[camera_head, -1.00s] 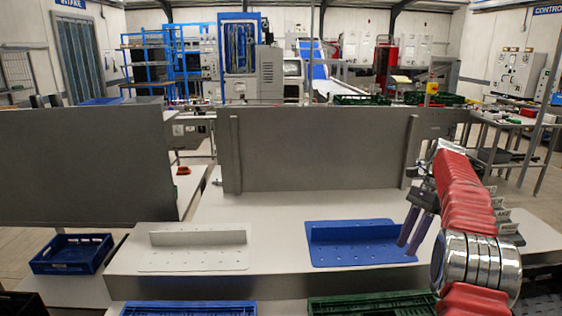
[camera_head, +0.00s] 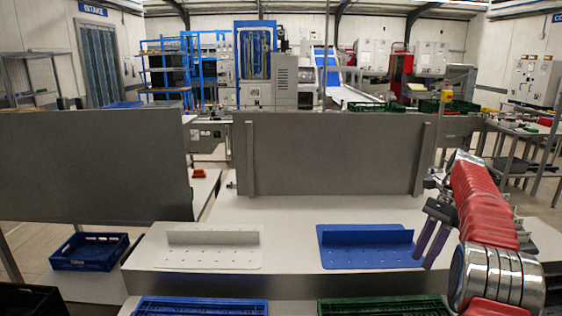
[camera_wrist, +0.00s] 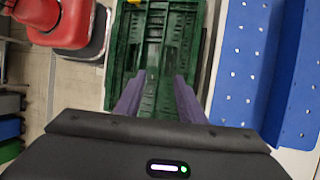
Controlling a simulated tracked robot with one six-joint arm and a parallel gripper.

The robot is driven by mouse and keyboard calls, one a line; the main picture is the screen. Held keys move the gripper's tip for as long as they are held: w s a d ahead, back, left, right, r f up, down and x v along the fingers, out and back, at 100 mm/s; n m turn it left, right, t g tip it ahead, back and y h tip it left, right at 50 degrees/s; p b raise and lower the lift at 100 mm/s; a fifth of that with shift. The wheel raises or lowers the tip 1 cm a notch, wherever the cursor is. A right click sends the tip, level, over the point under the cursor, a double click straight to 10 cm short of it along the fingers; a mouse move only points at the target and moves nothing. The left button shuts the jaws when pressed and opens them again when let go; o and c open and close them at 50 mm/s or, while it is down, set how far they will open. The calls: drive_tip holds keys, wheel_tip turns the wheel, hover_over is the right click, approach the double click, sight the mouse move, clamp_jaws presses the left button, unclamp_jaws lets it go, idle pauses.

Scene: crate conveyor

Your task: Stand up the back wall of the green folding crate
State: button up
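The green folding crate (camera_head: 385,307) shows at the bottom edge of the head view, mostly cut off, in front of the white table. In the wrist view the crate (camera_wrist: 150,50) lies below my gripper, with green slatted panels. No wall clearly stands up there, but its near part is hidden by my gripper body. My gripper (camera_head: 432,245) has two purple fingers, pointing down to the right of the blue bracket plate. In the wrist view my gripper (camera_wrist: 158,82) is open and empty, its fingers apart over the crate; contact cannot be judged.
A blue perforated bracket plate (camera_head: 365,247) and a white one (camera_head: 208,248) lie on the table (camera_head: 290,213). A blue crate (camera_head: 200,307) is left of the green one. Grey panels (camera_head: 330,155) stand behind. A red-and-black object (camera_wrist: 75,25) is beside the green crate.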

drive_tip(key=shift+a+n, duration=0.15)
drive_tip(key=shift+n, duration=0.15)
drive_tip(key=shift+w, duration=0.1)
wheel_tip(320, 180, down, 7)
drive_tip(key=n+t+h, duration=0.1)
drive_tip(key=n, duration=0.3)
drive_tip(key=s+a+r+n+t+h, duration=0.1)
drive_tip(key=s+a+r+n+t, duration=0.1)
drive_tip(key=s+a, duration=0.5)
drive_tip(key=s+a+r+n+t+h, duration=0.1)
drive_tip(key=s+a+r+n+t, duration=0.2)
drive_tip(key=s+a+n, duration=0.4)
drive_tip(key=s+a+r+n+t+h, duration=0.1)
drive_tip(key=s+a+r+n, duration=0.3)
drive_tip(key=s, duration=1.3)
drive_tip(key=a+n+t, duration=0.1)
drive_tip(key=a, duration=0.3)
drive_tip(key=shift+s+a+t+h, duration=0.2)
drive_tip(key=shift+s+t+h, duration=0.1)
drive_tip(key=shift+d+f, duration=0.1)
